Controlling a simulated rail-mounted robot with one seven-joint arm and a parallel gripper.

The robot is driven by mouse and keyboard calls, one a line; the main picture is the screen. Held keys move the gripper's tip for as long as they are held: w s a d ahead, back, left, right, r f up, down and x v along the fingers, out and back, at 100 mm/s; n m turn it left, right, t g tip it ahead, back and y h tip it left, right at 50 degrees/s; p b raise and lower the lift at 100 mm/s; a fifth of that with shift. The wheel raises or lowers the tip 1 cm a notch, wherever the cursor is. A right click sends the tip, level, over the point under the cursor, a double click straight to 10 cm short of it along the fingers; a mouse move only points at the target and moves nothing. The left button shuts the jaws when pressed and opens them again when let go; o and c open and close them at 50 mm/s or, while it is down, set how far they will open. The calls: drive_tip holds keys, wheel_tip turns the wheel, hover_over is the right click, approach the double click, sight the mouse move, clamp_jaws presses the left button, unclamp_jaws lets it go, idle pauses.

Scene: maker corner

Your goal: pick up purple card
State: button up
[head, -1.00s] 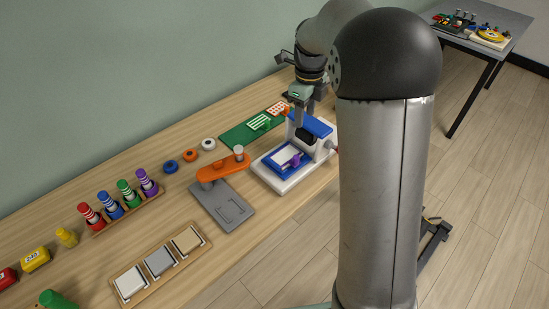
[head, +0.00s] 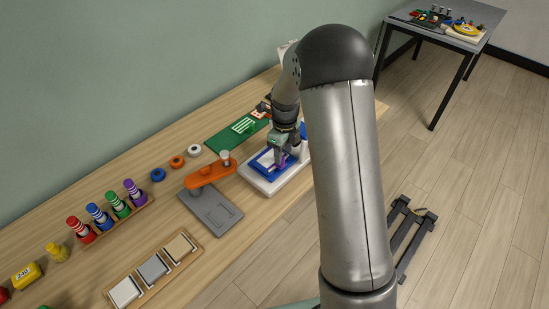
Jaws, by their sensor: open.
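A blue and white press-like device (head: 262,187) stands on the wooden table, with a blue bed on its white base. On the bed lies a pale card, mostly hidden behind my gripper. A small purple part (head: 283,161), seemingly belonging to the card, shows at the fingertips. My gripper (head: 281,160) points down over the blue bed, right at the purple part. It is open; whether the fingers touch the purple part cannot be told from this view.
An orange clamp-like tool (head: 208,173) on a grey plate (head: 212,212) stands just left of the device. A green mat (head: 225,140) lies behind. A wooden tray (head: 188,262) of several pads and a rack (head: 140,207) of coloured bottles are further left.

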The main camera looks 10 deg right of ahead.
sight(267, 160)
drive_tip(key=shift+a+f, duration=0.2)
drive_tip(key=shift+f, duration=1.5)
drive_tip(key=shift+c, duration=0.4)
clamp_jaws()
drive_tip(key=shift+r, duration=0.1)
